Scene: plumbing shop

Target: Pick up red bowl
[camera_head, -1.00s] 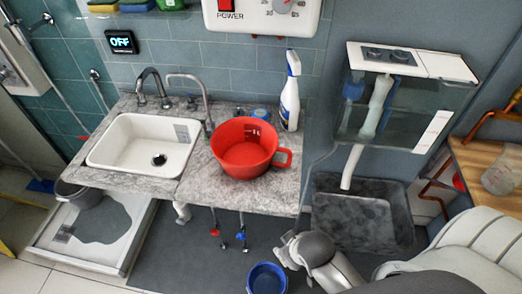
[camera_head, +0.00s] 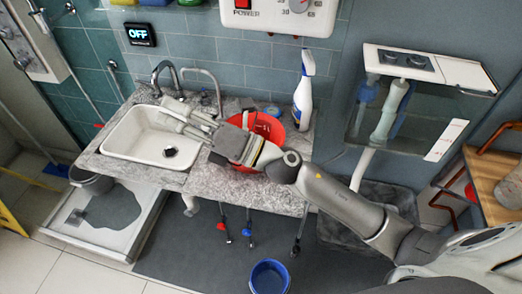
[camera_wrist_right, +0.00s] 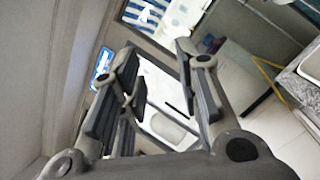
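The red bowl (camera_head: 268,126) stands on the marble counter (camera_head: 227,185) to the right of the sink. My right wrist and hand cover much of it in the head view; its handle cannot be seen there. My right gripper (camera_head: 172,112) reaches left past the bowl, with its fingers above the right part of the sink. In the right wrist view the fingers (camera_wrist_right: 155,70) are spread apart with nothing between them, and the bowl does not show. Whether my wrist touches the bowl cannot be told. My left gripper is not in view.
A white sink (camera_head: 128,138) is set into the counter, with curved taps (camera_head: 205,75) behind it. A spray bottle (camera_head: 303,92) stands behind the bowl to its right. A blue bucket (camera_head: 269,278) is on the floor in front. A glass-fronted box (camera_head: 405,110) hangs at the right.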

